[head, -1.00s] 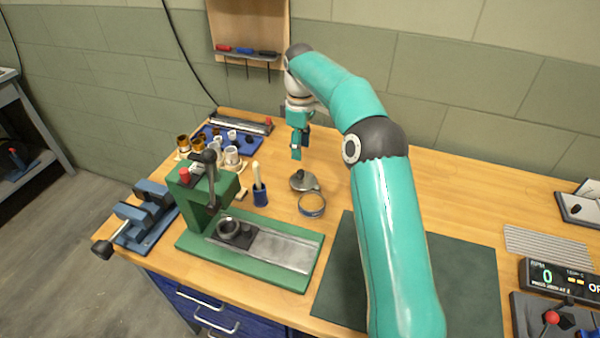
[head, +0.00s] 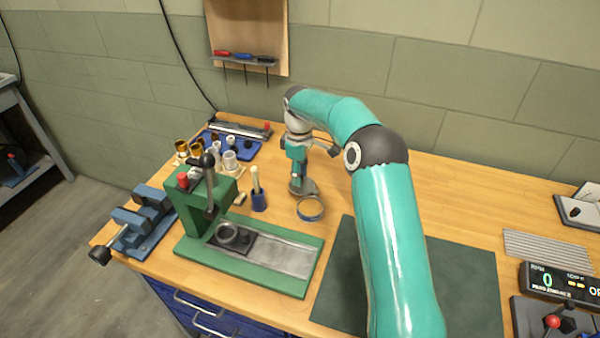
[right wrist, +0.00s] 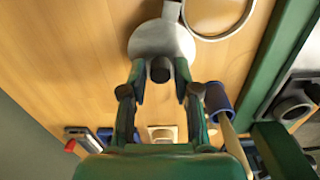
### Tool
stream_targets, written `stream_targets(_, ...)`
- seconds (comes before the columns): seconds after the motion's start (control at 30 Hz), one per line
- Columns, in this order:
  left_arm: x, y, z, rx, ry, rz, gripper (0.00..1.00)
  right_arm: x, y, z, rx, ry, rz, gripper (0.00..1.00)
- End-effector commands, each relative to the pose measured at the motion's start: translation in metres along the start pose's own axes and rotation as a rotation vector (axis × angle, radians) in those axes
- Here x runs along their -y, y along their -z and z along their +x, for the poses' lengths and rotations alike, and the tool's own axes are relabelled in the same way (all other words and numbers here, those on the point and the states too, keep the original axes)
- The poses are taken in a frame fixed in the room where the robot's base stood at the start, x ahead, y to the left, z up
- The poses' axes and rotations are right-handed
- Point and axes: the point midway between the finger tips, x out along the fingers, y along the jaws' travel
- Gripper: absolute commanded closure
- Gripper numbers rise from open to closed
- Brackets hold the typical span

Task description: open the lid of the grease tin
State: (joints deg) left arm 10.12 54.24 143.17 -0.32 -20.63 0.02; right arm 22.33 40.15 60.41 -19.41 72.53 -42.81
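The grease tin (head: 311,208) is a low round tin with a blue side and a pale rim, standing on the bench. A grey disc with a dark knob, which looks like its lid (head: 308,186), sits just behind it. In the right wrist view the lid (right wrist: 162,36) lies beside the tin's rim (right wrist: 222,37), with a small tab between them. My right gripper (head: 297,189) is down at the lid. In the right wrist view its fingers (right wrist: 160,76) stand either side of the dark knob, with slight gaps showing. My left gripper is not in view.
A green press (head: 207,185) stands left of the tin. A blue cup with a wooden-handled tool (head: 258,200) stands between them. Several small parts lie on a blue tray (head: 244,151). A dark mat (head: 338,285) lies in front right.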

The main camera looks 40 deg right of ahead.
Motion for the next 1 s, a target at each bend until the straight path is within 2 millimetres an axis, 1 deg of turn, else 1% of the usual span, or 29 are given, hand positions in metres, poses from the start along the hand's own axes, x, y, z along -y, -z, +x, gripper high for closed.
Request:
stream_targets(0.03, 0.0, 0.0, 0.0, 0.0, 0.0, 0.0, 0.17, 0.0, 0.0, 0.0, 0.0, 0.0, -0.001, 0.83)
stream_targets(0.13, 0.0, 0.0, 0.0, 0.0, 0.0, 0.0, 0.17, 0.0, 0.001, 0.0, 0.0, 0.0, -0.001, 0.99)
stream_targets(0.17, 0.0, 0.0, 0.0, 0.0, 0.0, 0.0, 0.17, 0.0, 0.001, 0.0, 0.0, 0.0, -0.001, 1.0)
stream_targets(0.47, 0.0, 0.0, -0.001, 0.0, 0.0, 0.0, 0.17, 0.001, 0.001, -0.001, -0.001, -0.001, -0.012, 1.0)
stream_targets(0.7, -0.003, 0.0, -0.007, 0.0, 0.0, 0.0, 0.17, 0.01, 0.003, -0.001, 0.0, -0.002, -0.185, 1.0)
stream_targets(1.0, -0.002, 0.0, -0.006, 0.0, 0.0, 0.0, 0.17, 0.01, 0.004, -0.001, -0.002, -0.004, -0.207, 1.0)
